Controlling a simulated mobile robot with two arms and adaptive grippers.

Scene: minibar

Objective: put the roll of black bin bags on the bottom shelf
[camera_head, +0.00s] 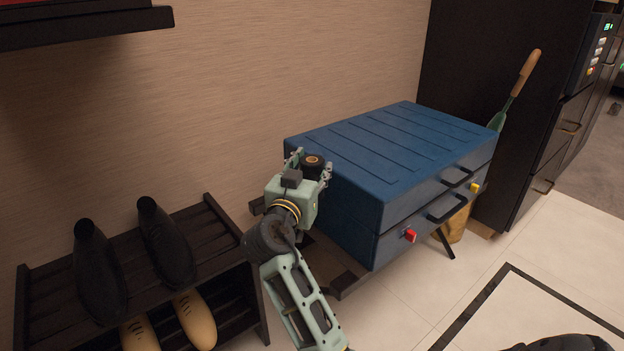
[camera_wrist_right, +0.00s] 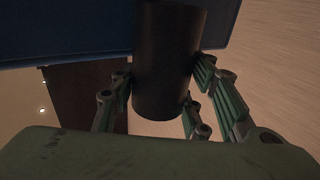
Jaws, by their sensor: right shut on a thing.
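The roll of black bin bags (camera_head: 313,160) is upright between the fingers of my right gripper (camera_head: 312,170), beside the left end of a blue drawer chest. In the right wrist view the roll (camera_wrist_right: 168,62) is a dark cylinder with green finger links on both sides of it. My right gripper is shut on the roll. A dark two-level rack (camera_head: 212,232) stands at the lower left, with black shoes on its upper level and tan shoes on its lower level. Which shelf is the bottom shelf of the task, I cannot tell. My left gripper is not in view.
The blue drawer chest (camera_head: 395,150) stands on a dark low frame (camera_head: 350,282) against the wall, close to my right gripper. A dark wall shelf (camera_head: 80,27) hangs at the top left. A green tool with a wooden handle (camera_head: 522,75) stands behind the chest.

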